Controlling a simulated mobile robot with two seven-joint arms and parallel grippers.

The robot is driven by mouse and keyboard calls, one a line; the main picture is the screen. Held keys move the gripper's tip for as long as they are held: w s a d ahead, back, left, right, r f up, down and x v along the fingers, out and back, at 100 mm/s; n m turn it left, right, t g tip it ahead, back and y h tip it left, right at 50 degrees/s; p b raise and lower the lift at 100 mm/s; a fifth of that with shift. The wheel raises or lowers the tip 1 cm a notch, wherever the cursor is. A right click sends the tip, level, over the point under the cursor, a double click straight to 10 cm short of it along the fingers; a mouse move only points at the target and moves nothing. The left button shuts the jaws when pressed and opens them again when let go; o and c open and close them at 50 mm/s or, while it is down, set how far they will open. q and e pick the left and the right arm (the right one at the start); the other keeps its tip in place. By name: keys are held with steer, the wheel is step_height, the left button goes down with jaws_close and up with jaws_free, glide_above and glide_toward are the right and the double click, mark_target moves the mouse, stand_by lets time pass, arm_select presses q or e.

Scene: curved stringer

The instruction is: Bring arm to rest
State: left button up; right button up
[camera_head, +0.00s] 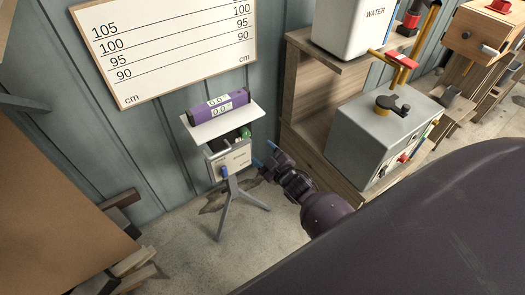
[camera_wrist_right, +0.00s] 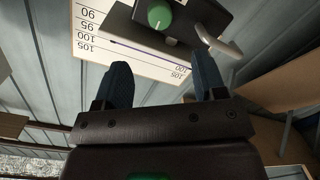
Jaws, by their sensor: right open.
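My right gripper (camera_head: 264,153) is open, its two blue fingers apart and empty, just right of a small box on a tripod stand. It also shows in the right wrist view (camera_wrist_right: 164,82), with nothing between the fingers. The stand box (camera_head: 233,160) has a white shelf above it and a green knob (camera_head: 246,132) at its right side. In the wrist view a dark box with a green knob (camera_wrist_right: 159,15) and a silver handle (camera_wrist_right: 219,42) lies beyond the fingertips. My left gripper is not in view.
A purple unit with two displays (camera_head: 218,103) sits on the white shelf. A scale board (camera_head: 165,45) hangs on the wall. A wooden shelf (camera_head: 305,85) and a grey box (camera_head: 375,140) stand close right of my gripper. A brown panel (camera_head: 55,190) is at left. Some floor (camera_head: 200,255) is clear.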

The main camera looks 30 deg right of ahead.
steer(key=shift+f, duration=0.1)
stand_by(0.4)
steer(key=s+a+m+g, duration=0.1)
steer(key=s+m+g, duration=0.2)
steer(key=s, duration=0.9)
steer(key=s+a+f+m+g+h, duration=0.1)
steer(key=s+a+m+g, duration=0.1)
steer(key=s, duration=1)
steer(key=shift+s+m+g, duration=0.4)
steer(key=shift+m+g, duration=0.2)
steer(key=shift+m, duration=0.3)
steer(key=shift+f, duration=0.1)
stand_by(0.6)
